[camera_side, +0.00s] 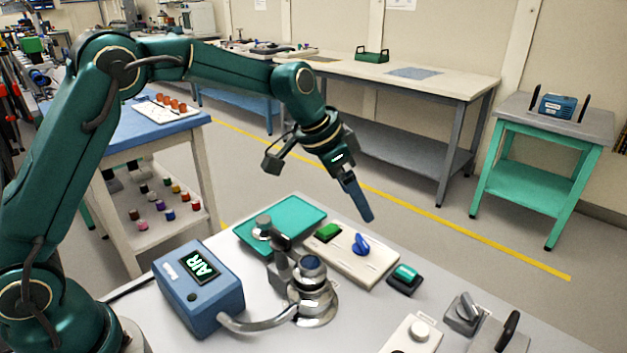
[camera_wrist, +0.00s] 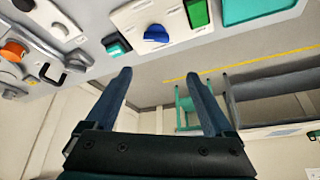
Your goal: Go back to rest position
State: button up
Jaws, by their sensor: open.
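My gripper (camera_side: 364,203) hangs in the air above the back edge of the work table, fingers pointing down and slightly right. In the wrist view my gripper (camera_wrist: 165,90) shows two blue fingers spread apart with nothing between them. Below it in the side view, on the table, lies a pale panel (camera_side: 375,266) with a green block (camera_side: 327,232) and a blue knob (camera_side: 361,243). My gripper touches none of these.
A blue box marked AIR (camera_side: 200,283), a metal stand (camera_side: 318,305), a teal tray (camera_side: 300,215) and a green-topped switch (camera_side: 405,277) crowd the table (camera_side: 165,328). More small fixtures sit at the front right. The air around my gripper is clear.

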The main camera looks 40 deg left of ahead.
jog(key=s+a+r+n+t, duration=0.1)
jog(key=s+a+r+t, duration=0.15)
jog(key=s+r, duration=0.9)
jog(key=s+a+f+n+g+y, duration=0.1)
jog(key=s+f+n, duration=0.1)
jog(key=s, duration=0.5)
jog(key=s+a+f+n+g+y, duration=0.1)
jog(key=s+a+f+n, duration=0.1)
jog(key=s+f, duration=0.3)
jog(key=s, duration=0.2)
jog(key=shift+s+f+n, duration=0.3)
jog(key=shift+s+n, duration=0.05)
jog(key=shift+n, duration=0.05)
